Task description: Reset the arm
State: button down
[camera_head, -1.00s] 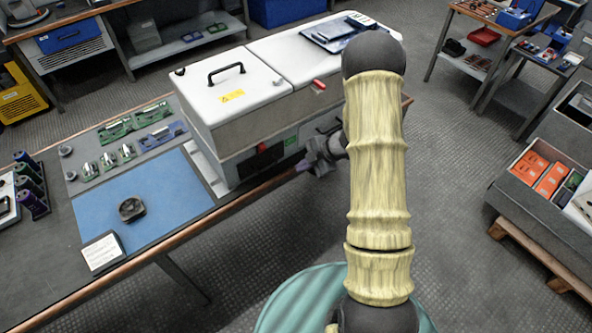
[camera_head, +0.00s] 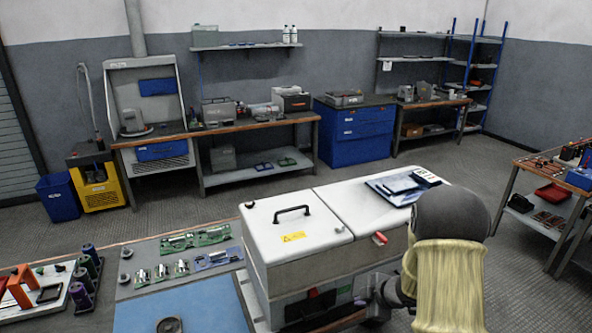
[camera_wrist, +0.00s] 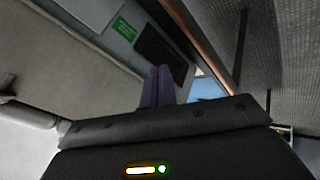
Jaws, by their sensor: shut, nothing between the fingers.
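My arm rises at the lower right of the head view, its pale yellow link and dark elbow in front of the white-lidded machine (camera_head: 300,228). My gripper shows in the wrist view (camera_wrist: 158,78), where its two purple-grey fingers are together with nothing between them. The fingers point toward the machine's side, where a green label and a dark panel show. In the head view my wrist parts are beside the machine's front right, and the fingertips are hidden there.
The workbench carries a blue mat (camera_head: 185,306), green circuit boards (camera_head: 195,238) and dark cylinders (camera_head: 88,270) at the left. A flat tablet-like item (camera_head: 402,186) lies on the machine's top. A side table (camera_head: 545,205) stands at the right. Grey floor is open behind the machine.

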notch_tip(320, 180, up, 7)
jog(key=s+d+m+t+h, duration=0.1)
jog(key=s+m+h, duration=0.15)
jog(key=m, duration=0.35)
jog(key=s+a+r+m+g+h, duration=0.1)
jog(key=s+a+r+m+g, duration=0.1)
jog(key=s+m, duration=0.3)
jog(key=s+a+r+m+g+h, duration=0.1)
jog(key=s+r+m, duration=0.3)
jog(key=s, duration=1)
jog(key=shift+s+a+m+g+p, duration=0.2)
jog(key=shift+a+m+g+p, duration=0.15)
jog(key=shift+a+m+g, duration=0.5)
jog(key=shift+r, duration=0.1)
